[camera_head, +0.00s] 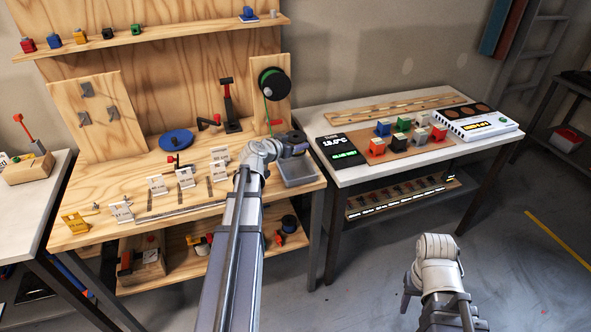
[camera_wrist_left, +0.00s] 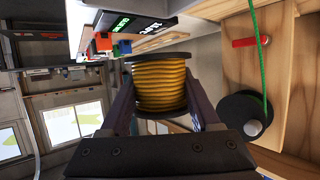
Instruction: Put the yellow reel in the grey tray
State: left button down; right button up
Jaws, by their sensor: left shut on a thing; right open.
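The yellow reel (camera_wrist_left: 160,84), with dark flanges, fills the middle of the left wrist view. My left gripper (camera_head: 294,145) is shut on it, one finger on each side. In the head view, the gripper is above the grey tray (camera_head: 300,174), at the right end of the wooden bench. The reel is hard to make out there. The tray appears shallow, and its far part is partly hidden by the gripper. My right arm's end (camera_head: 437,250) is low on the right, over the floor and away from both benches; its fingers are hard to make out.
A wooden stand with a dark reel and green strand (camera_head: 273,84) rises just behind the tray. A white table (camera_head: 330,175) to the right carries a dark display (camera_head: 340,151) and several coloured blocks. Small white stands (camera_head: 186,177) and a blue disc (camera_head: 176,140) sit left of the gripper.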

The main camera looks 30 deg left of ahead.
aim_at(295, 174)
pick_arm(q)
jog(key=shift+f+b, duration=4.5)
jog(key=shift+f, duration=0.3)
jog(key=shift+f, duration=0.2)
jog(key=shift+c, duration=2)
grip_release()
jog(key=shift+r, duration=0.15)
jog(key=shift+s+r, duration=0.2)
jog(key=shift+r, duration=0.05)
jog(key=p+v, duration=0.4)
jog(key=v, duration=0.7)
jog(key=shift+s+p, duration=0.25)
jog(key=shift+p, duration=0.05)
